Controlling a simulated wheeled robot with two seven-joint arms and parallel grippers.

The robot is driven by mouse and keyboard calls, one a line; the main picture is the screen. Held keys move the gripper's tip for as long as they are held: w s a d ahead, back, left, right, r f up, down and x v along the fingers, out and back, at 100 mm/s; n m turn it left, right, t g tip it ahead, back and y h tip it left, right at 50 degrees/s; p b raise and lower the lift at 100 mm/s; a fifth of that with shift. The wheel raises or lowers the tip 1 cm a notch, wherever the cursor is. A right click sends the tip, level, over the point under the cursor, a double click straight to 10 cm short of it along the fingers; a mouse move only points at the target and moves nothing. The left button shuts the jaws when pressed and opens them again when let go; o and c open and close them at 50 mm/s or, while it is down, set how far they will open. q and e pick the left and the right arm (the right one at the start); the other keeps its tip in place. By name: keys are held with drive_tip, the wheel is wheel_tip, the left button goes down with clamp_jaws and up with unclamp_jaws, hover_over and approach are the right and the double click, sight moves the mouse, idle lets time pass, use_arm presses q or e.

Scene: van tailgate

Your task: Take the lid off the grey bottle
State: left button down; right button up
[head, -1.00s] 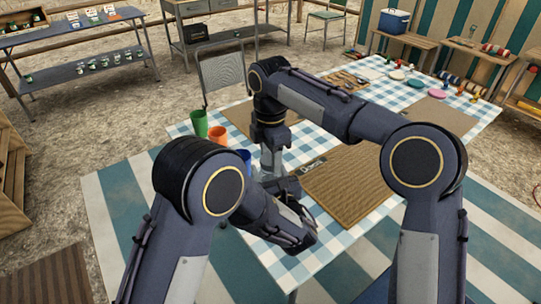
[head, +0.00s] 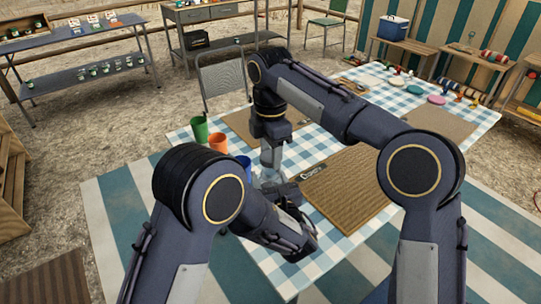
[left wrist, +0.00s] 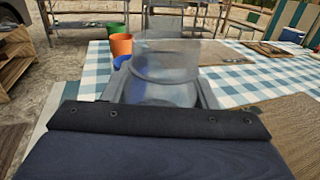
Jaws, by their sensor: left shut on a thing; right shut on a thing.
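The grey bottle (left wrist: 165,75) is see-through and stands upright between the fingers of my left gripper (left wrist: 163,92) in the left wrist view. In the head view, my left gripper (head: 284,192) reaches in low from the left, and its fingertips are largely hidden behind its own wrist. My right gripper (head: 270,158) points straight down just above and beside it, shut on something. That thing is most likely the lid, but the lid is too small and covered to make out. I cannot tell whether lid and bottle touch.
A green cup (head: 200,128), an orange cup (head: 218,139) and a blue cup (head: 243,163) stand close by on the checked tablecloth (head: 318,152). A brown mat (head: 350,185) lies to the right. A chair (head: 224,78) stands behind the table.

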drive_tip(key=shift+r, duration=1.3)
use_arm(q)
drive_tip(key=shift+c, duration=2.4)
unclamp_jaws()
